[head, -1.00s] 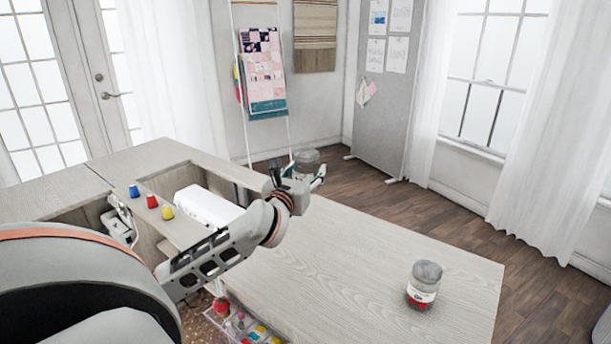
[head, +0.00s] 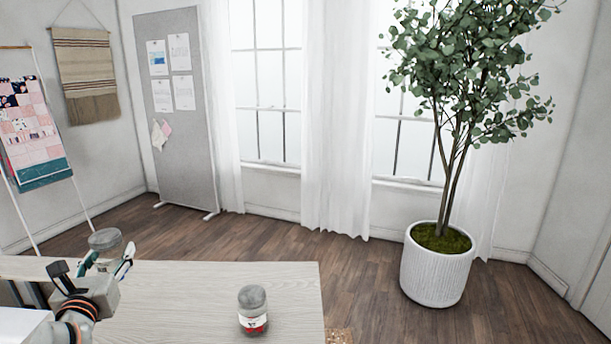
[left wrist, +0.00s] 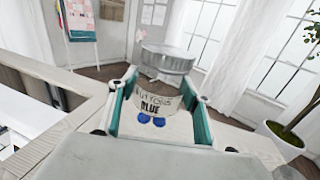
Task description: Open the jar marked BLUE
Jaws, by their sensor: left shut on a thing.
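The jar marked BLUE (left wrist: 155,103) is between the teal-padded fingers of my left gripper (left wrist: 160,112) in the left wrist view. Its label reads BUTTONS BLUE, and blue buttons show below it. A grey ribbed lid (left wrist: 168,60) sits on top. In the head view this jar (head: 105,240) is at the lower left, with my left gripper (head: 106,262) shut on it over the table's far edge. My right gripper is not in view.
A second jar (head: 253,312) with a grey lid and red contents stands on the table (head: 185,290). The tabletop around it is clear. A potted tree (head: 437,275) stands on the floor to the right, and a grey pinboard (head: 185,120) behind.

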